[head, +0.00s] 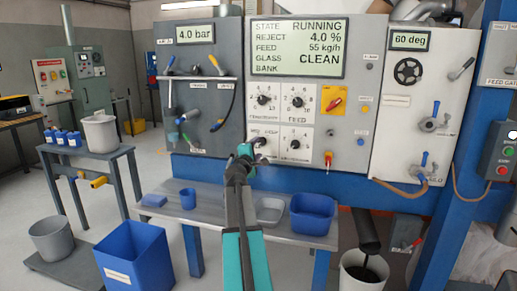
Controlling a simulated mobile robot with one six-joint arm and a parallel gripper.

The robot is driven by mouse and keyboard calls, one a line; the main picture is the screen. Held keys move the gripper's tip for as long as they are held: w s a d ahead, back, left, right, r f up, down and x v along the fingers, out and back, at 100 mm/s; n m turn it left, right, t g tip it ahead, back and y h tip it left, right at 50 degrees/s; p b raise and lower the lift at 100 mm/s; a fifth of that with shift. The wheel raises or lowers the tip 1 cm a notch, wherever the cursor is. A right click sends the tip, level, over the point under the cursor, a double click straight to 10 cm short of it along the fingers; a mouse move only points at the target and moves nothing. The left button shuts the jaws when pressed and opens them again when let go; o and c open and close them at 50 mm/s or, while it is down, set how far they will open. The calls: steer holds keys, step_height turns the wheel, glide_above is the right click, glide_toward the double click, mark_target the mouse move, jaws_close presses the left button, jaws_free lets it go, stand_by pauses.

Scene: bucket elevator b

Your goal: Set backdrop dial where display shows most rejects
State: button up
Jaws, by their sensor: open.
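The display (297,47) reads STATE RUNNING, REJECT 4.0 %, FEED 55 kg/h, GLASS CLEAN; BANK shows no value. Below it are dial plates: an upper left dial (263,100), a FEED dial (297,102), a lower right dial (294,144) and a lower left plate (265,132). The small labels are too blurred to tell which one is the backdrop dial. My gripper (256,151) is at the lower left plate and hides most of it and its knob. The jaws are open; whether they surround or touch the knob cannot be told.
A red and yellow switch (334,99) and a red-tipped lever (328,158) are right of the dials. A grey bench (235,213) below holds a blue tub (312,213), a grey tray (270,211) and a blue cup (188,199). A gauge panel (200,85) stands left.

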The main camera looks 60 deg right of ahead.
steer(key=v, duration=0.6)
steer(key=shift+s+a, duration=0.1)
stand_by(0.7)
